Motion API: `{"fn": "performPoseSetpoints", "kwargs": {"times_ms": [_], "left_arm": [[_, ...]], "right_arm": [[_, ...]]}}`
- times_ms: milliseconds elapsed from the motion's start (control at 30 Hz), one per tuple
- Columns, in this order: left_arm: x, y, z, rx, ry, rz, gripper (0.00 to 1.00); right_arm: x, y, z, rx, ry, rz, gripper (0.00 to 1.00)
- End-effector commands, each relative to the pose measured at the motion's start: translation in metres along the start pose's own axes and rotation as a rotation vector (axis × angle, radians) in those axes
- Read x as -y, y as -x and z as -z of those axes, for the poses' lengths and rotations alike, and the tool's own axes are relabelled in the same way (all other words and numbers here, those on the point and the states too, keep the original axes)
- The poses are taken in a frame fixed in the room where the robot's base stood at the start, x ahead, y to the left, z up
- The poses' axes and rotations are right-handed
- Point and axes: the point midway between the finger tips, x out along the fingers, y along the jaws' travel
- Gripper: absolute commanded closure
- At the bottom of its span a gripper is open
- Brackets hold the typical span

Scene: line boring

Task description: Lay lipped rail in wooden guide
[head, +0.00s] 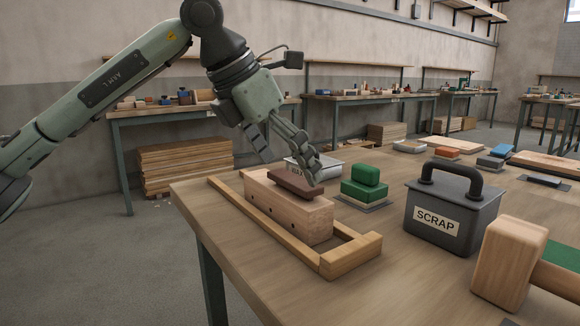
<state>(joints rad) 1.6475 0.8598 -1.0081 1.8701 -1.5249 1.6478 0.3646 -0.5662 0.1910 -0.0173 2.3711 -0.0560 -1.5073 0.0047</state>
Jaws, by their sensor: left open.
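The wooden guide (345,257) is a light wood frame near the table's front left corner, with a long strip on the left and a raised end in front. A pale wooden block (290,216) with a row of dark holes stands inside it. A dark red-brown bar (295,183) lies on top of the block; it is the likeliest lipped rail, but I cannot make out a lip. My left gripper (291,166) is open just above and behind the bar, its fingers spread and empty. Whether a fingertip touches the bar is unclear. My right gripper is out of view.
Green blocks (364,185) are stacked right of the bar. A grey scrap box (452,217) and a wooden mallet (508,263) stand farther right. Bare tabletop (395,280) lies right of the guide.

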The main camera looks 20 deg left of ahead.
Motion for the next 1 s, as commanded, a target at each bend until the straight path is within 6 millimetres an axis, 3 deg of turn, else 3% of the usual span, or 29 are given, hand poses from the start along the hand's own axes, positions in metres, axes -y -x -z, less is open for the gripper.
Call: {"fn": "performPoseSetpoints", "kwargs": {"times_ms": [1000], "left_arm": [[0.000,0.053,-0.001,0.001,0.000,-0.001,0.00]], "right_arm": [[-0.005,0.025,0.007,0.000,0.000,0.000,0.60]]}}
